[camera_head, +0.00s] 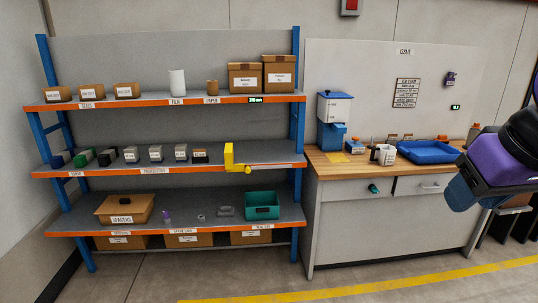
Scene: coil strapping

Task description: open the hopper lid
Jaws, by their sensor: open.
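The hopper (331,108) is a white box on a blue machine at the left end of the wooden counter. A flat blue lid (338,94) lies over its top and looks shut. My gripper (462,199) is at the right edge of the picture, in front of the counter's right end. It is well to the right of the hopper, apart from it, and holds nothing that I can see. Its jaws are open, though the fingers are hard to make out at this angle.
The wooden counter (318,160) also bears a blue tray (425,151), a white container (386,155) and small items close to the hopper. Left of it stands a shelf rack (165,172) with boxes and bins. The floor in front (250,284) is clear.

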